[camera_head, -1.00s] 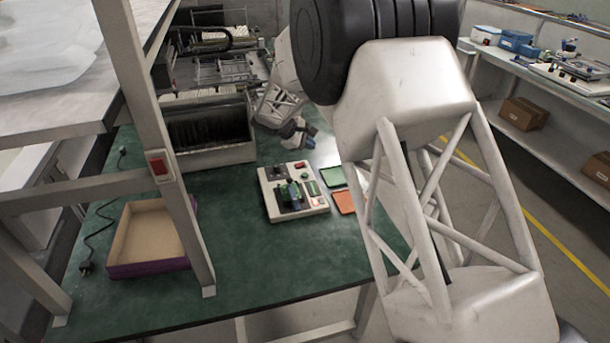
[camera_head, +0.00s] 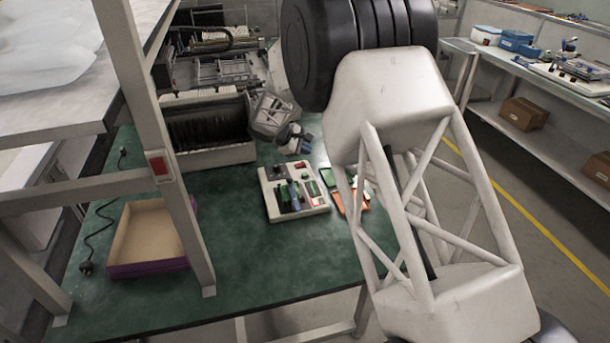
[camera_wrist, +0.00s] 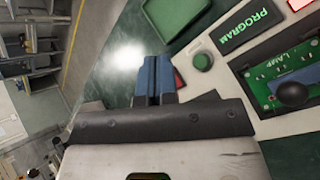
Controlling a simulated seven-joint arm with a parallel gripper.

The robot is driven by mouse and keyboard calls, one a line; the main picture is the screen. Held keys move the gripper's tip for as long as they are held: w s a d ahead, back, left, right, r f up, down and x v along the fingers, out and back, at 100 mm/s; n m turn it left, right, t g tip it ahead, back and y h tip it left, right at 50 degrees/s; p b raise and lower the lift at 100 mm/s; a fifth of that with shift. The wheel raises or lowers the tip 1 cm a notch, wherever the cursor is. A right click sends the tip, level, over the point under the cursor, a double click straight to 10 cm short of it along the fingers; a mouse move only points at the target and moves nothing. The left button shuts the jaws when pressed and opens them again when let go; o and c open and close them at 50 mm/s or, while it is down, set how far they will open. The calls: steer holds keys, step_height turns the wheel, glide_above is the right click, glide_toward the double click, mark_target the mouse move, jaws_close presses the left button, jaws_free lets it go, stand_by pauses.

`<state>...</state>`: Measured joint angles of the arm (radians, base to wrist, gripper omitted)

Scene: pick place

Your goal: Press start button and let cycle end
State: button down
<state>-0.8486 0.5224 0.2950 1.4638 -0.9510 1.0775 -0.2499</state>
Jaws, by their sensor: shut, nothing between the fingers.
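The pale control box (camera_head: 309,209) stands on the green table and carries small panels. In the wrist view, its corner (camera_wrist: 222,88) shows a round green button (camera_wrist: 202,61), a green "PROGRAM" label (camera_wrist: 250,24) and a "LAMP" circuit board with a dark round knob (camera_wrist: 293,93). I cannot read which button is start. My gripper (camera_wrist: 156,78) is shut, with its blue fingers together and nothing between them. It is left of the green button in the wrist view, apart from it. In the head view my gripper (camera_head: 304,138) is just behind the box.
A green tray (camera_wrist: 174,16) lies beside the box; an orange tray (camera_head: 340,203) is partly behind my arm. A grey bin (camera_head: 215,157) stands at the back, an open box with purple sides (camera_head: 150,266) at left. A frame post (camera_head: 183,215) rises between. The front table is clear.

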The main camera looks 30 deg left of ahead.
mark_target(305, 175)
steer(key=shift+f, duration=3.6)
steer(key=shift+f, duration=0.9)
steer(key=shift+r, duration=0.15)
stand_by(0.5)
steer(key=shift+r, duration=0.7)
steer(key=shift+r, duration=2.5)
